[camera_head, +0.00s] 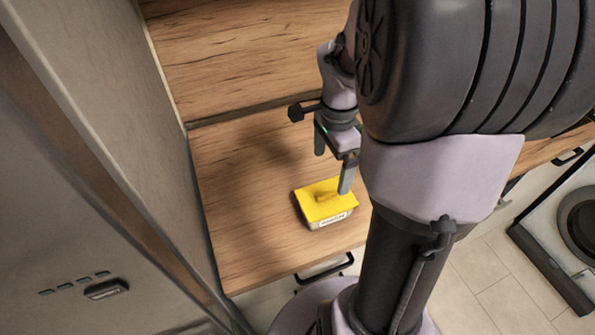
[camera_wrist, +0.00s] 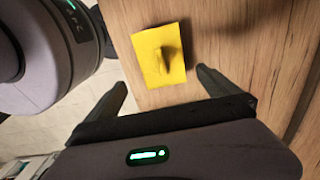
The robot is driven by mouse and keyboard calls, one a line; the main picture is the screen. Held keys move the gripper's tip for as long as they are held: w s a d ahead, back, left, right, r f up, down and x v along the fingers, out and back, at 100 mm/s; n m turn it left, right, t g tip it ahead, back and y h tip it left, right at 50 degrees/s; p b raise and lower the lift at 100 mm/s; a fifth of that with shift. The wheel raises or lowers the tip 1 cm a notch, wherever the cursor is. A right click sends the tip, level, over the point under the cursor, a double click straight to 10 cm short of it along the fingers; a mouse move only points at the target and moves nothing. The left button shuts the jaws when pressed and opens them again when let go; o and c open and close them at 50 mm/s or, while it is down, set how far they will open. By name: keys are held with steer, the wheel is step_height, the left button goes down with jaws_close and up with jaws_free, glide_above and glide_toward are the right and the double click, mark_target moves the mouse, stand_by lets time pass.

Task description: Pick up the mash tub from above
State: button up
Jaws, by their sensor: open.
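The mash tub (camera_head: 326,205) is a small box with a yellow lid, a raised handle on top and a pale label on its front side. It stands on the wooden counter near the front edge. In the wrist view the yellow lid (camera_wrist: 160,56) shows just beyond the fingers, with its handle near the middle. My gripper (camera_head: 333,170) is open and empty, pointing down above the counter. One finger overlaps the tub's back right corner in the head view. I cannot tell whether it touches. The wrist view shows both fingers (camera_wrist: 160,92) spread wide.
The wooden counter (camera_head: 235,190) is clear to the left of the tub. A wooden splashback (camera_head: 240,50) rises behind it, and a tall grey cabinet (camera_head: 70,180) borders the left. A front-loading appliance (camera_head: 575,225) stands at the right. A dark handle (camera_head: 325,268) is below the counter edge.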

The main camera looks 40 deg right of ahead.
mark_target(325, 202)
step_height(325, 202, down, 16)
steer(key=b, duration=0.5)
steer(key=shift+w+f+b, duration=0.1)
steer(key=shift+w+b, duration=0.05)
steer(key=shift+b, duration=0.25)
steer(key=c, duration=1.5)
steer(key=shift+r, duration=0.2)
